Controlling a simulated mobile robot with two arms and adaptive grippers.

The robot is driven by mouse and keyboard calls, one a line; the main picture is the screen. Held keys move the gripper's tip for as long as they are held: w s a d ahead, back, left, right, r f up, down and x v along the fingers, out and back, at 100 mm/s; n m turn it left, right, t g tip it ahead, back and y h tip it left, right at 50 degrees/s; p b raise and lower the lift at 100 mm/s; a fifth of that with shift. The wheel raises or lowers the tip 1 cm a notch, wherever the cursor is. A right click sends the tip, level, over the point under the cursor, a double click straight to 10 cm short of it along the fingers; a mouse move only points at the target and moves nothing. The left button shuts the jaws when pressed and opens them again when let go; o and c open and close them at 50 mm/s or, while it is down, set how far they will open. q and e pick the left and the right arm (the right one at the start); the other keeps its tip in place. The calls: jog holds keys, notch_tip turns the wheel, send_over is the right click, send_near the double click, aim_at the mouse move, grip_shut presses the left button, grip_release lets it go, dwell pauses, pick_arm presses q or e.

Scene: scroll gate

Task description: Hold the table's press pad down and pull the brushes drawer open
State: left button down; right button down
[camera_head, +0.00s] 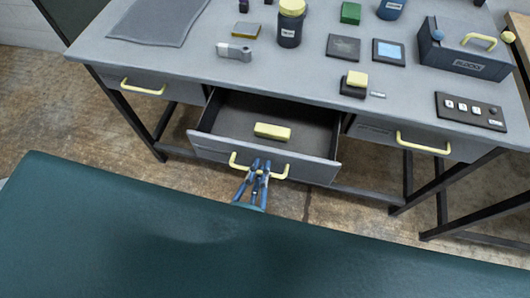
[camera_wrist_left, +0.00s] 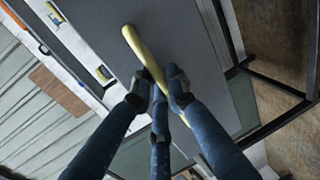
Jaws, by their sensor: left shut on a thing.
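The middle drawer (camera_head: 265,152) of the grey table stands open, with a yellow block (camera_head: 272,131) inside it. I cannot read which drawer is the brushes drawer. My left gripper (camera_head: 259,170) is shut on the yellow handle (camera_head: 281,174) of the open drawer. In the left wrist view its blue fingers (camera_wrist_left: 161,80) close around the yellow handle bar (camera_wrist_left: 136,43). A dark block with a yellow top (camera_head: 356,80) near the table's front edge may be the press pad. Nothing of mine touches it. My right gripper is not in view.
The tabletop (camera_head: 290,70) holds a grey mat (camera_head: 155,20), a yellow-lidded jar (camera_head: 290,25), a toolbox (camera_head: 467,50) and a panel with several buttons (camera_head: 470,110). Shut drawers with yellow handles flank the open one, at left (camera_head: 143,87) and right (camera_head: 422,143). Dark table legs stand below.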

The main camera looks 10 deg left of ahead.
pick_arm(q)
jog(key=shift+s+f, duration=0.15)
jog(key=shift+s, duration=0.6)
jog(key=c, duration=1.8)
grip_release()
jog(key=shift+w, duration=0.1)
jog(key=shift+o, duration=0.2)
jog(key=v, duration=1.2)
jog(key=s+a+f+m+g+h, duration=0.15)
jog(key=f+m+g, duration=0.4)
jog(key=f, duration=1.05)
jog(key=s+d+f+m+g+h, duration=0.1)
jog(key=s+f+m+g+h, duration=0.1)
jog(key=f+m, duration=1.05)
jog(key=s+a+f+m+g+y, duration=0.1)
jog(key=s+a+f+g, duration=0.2)
jog(key=s+a+f, duration=0.3)
jog(key=s+a+f+m+g+y, duration=0.1)
jog(key=s+a+f+g, duration=0.3)
jog(key=f, duration=0.8)
jog(key=s+a+y, duration=0.1)
jog(key=s+a, duration=0.1)
jog(key=a, duration=0.1)
jog(key=shift+s+a+f, duration=0.3)
jog(key=shift+s, duration=0.05)
